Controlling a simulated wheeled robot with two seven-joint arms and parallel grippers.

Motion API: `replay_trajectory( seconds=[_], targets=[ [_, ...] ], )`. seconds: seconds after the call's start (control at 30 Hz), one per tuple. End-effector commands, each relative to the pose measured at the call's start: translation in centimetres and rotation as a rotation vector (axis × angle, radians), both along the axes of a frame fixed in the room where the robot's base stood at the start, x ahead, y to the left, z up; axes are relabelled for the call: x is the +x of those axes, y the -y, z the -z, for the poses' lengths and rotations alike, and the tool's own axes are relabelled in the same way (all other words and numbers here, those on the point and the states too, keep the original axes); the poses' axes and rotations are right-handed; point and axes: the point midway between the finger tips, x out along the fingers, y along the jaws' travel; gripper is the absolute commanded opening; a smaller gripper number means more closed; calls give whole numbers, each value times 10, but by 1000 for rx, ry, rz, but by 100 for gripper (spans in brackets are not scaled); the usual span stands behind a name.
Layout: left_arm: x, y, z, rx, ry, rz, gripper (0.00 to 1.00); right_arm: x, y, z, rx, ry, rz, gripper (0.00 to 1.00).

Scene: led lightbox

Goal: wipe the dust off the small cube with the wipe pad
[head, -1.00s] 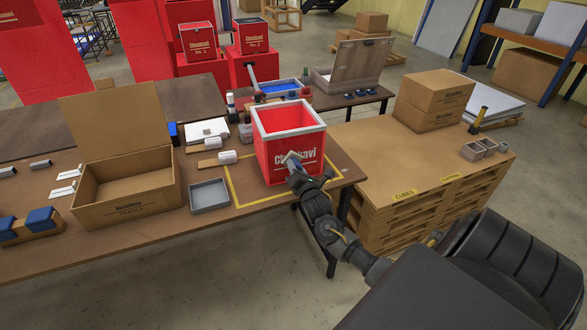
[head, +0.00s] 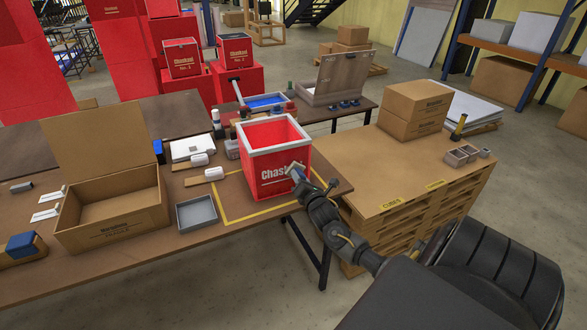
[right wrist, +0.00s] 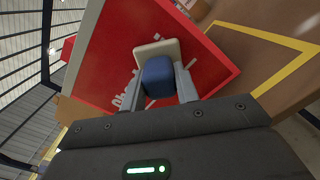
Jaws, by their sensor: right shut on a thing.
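In the right wrist view, the gripper (right wrist: 160,95) is shut on the blue handle of the wipe pad (right wrist: 157,48), whose cream plate lies at or against the red face (right wrist: 110,60). I cannot tell whether it touches. No dust is clearly visible. My left gripper is not in view.
A grey tray (head: 197,213) and an open cardboard box (head: 112,212) stand left of the cube. A blue-handled block (head: 20,245) sits at the far left. A pallet stack (head: 420,185) with cardboard boxes (head: 412,107) stands to the right. Another table with a blue-filled tray (head: 265,101) is behind.

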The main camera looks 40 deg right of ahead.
Motion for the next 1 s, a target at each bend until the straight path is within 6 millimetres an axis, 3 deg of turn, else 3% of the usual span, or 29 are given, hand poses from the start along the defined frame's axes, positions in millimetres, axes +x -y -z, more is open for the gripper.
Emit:
replay_trajectory(
  seconds=[0.13,0.47,1.0],
  targets=[
    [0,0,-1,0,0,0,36,-3,8,-1,-1,0,1,12],
    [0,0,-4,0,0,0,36,-2,7,-1,1,1,-1,12],
    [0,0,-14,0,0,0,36,10,-26,0,0,1,-1,12]
  ],
)
